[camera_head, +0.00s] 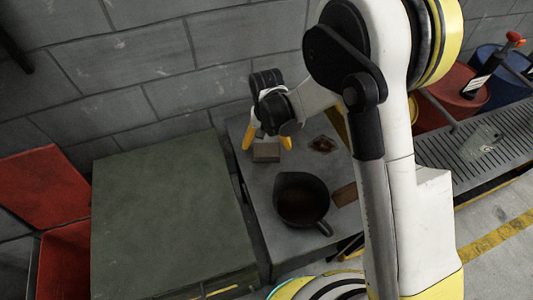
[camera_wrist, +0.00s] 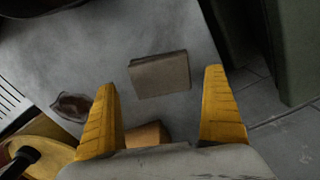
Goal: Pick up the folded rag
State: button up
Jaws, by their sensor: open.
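The likely folded rag is a flat grey-brown rectangle (camera_head: 265,153) on the grey table top (camera_head: 262,185). It lies near the table's left back part. In the wrist view the rag (camera_wrist: 159,74) lies ahead of and between the fingertips, with its near edge showing some thickness. My gripper (camera_head: 267,140) is open, with its yellow fingers pointing down just behind the rag. In the wrist view the gripper (camera_wrist: 160,80) has one finger to each side, with nothing held. I cannot tell the height of the fingertips above the table.
A dark pot (camera_head: 302,198) stands in front of the rag. A dark reddish-brown flat piece (camera_head: 322,144) lies to the right. An orange-brown block (camera_wrist: 147,134) shows between the finger bases. A green cabinet (camera_head: 165,220) stands left; a block wall rises behind.

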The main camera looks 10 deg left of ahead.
aim_at(266, 149)
notch_tip(266, 149, down, 4)
jog(key=shift+w+a+f+b, duration=0.1)
jog(key=shift+b, duration=0.75)
jog(key=c, duration=1.1)
jog(key=shift+o, duration=0.2)
jog(key=shift+r, duration=0.2)
notch_tip(266, 149, up, 5)
jog(key=p, duration=0.2)
jog(key=shift+f+p, duration=0.2)
jog(key=shift+p, duration=0.15)
jog(key=s+d+r+p, duration=0.3)
jog(key=s+d+r, duration=0.2)
jog(key=s, duration=0.5)
jog(key=shift+d+r, duration=0.4)
jog(key=shift+r, duration=0.15)
